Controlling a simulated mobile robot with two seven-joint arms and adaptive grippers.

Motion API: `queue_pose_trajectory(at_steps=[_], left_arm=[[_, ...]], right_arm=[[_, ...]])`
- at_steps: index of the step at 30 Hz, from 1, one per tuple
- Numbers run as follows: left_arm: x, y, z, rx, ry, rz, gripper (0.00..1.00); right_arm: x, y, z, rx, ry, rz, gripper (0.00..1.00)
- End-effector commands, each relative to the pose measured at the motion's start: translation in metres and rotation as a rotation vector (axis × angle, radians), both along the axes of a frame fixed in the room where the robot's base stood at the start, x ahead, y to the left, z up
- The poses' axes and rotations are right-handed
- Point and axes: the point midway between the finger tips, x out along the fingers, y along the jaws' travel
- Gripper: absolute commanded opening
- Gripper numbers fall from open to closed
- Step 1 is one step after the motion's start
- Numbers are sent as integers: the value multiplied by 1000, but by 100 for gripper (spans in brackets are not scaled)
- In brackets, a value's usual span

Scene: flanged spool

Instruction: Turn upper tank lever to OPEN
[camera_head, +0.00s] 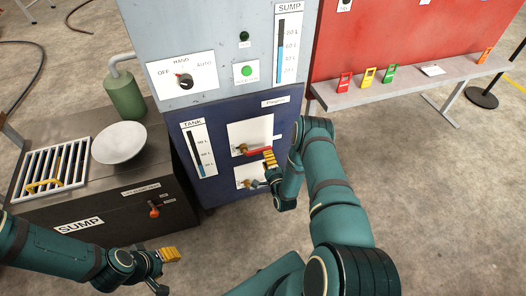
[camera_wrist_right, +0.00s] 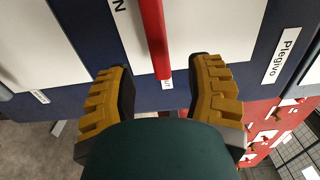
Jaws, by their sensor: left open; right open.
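The upper tank lever (camera_head: 256,152) has a red handle and a brass valve body on the upper white plate of the blue tank panel. In the head view the handle points right, roughly level, toward my right gripper (camera_head: 271,165). In the right wrist view the red lever (camera_wrist_right: 152,40) reaches down into the space between the open yellow fingers of my right gripper (camera_wrist_right: 163,98). Neither finger visibly touches it. Part of a label shows beside its tip. My left gripper (camera_head: 166,268) is open and empty over the floor at lower left, far from the lever.
A lower valve (camera_head: 252,184) sits close below on its own white plate, partly hidden by my right gripper. The sump box (camera_head: 110,205) with a white bowl (camera_head: 119,144) stands left. A grey bench (camera_head: 410,84) with coloured tags is at right. Open floor lies in front.

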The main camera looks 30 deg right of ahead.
Motion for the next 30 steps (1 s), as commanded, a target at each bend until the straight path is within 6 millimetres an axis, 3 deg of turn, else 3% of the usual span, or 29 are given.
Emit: queue_pose_trajectory(at_steps=[3,9,22,27,30], left_arm=[[1,0,-6,0,-3,1,47],[2,0,-11,1,-5,1,47],[2,0,-12,1,-6,1,47],[2,0,-12,1,-6,1,47],[2,0,-12,1,-6,1,47]], right_arm=[[21,-5,-1,-4,-2,1,53],[44,-10,-1,-2,0,1,53],[51,-12,0,-1,1,0,55],[51,-12,0,-1,1,0,0],[51,-12,0,-1,1,0,0]])
